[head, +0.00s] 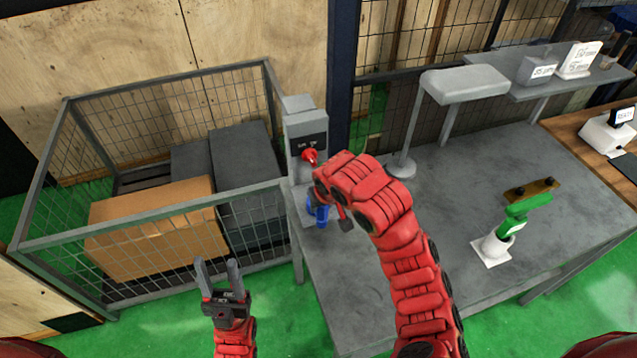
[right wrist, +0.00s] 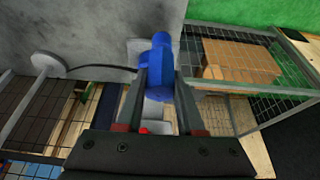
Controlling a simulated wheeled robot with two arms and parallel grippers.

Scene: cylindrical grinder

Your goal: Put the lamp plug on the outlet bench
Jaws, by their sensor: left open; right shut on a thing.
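The blue lamp plug (head: 318,213) is at the left edge of the grey bench (head: 450,180), at the foot of a grey upright unit (head: 306,135) with a dark panel and a red part. My right gripper (right wrist: 161,88) is shut on the plug (right wrist: 156,68); in the head view my red arm hides most of it. I cannot tell whether the plug touches the bench. A dark cable runs from the plug to the round lamp base (right wrist: 45,64). The lamp (head: 465,83) stands on the bench. My left gripper (head: 216,267) is open and empty in front of the cage.
A wire cage (head: 150,235) with a cardboard box (head: 155,228) and grey boxes stands left of the bench. A green device on a white base (head: 493,248) stands on the bench's right part. A raised shelf (head: 530,82) is behind. The bench's middle is clear.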

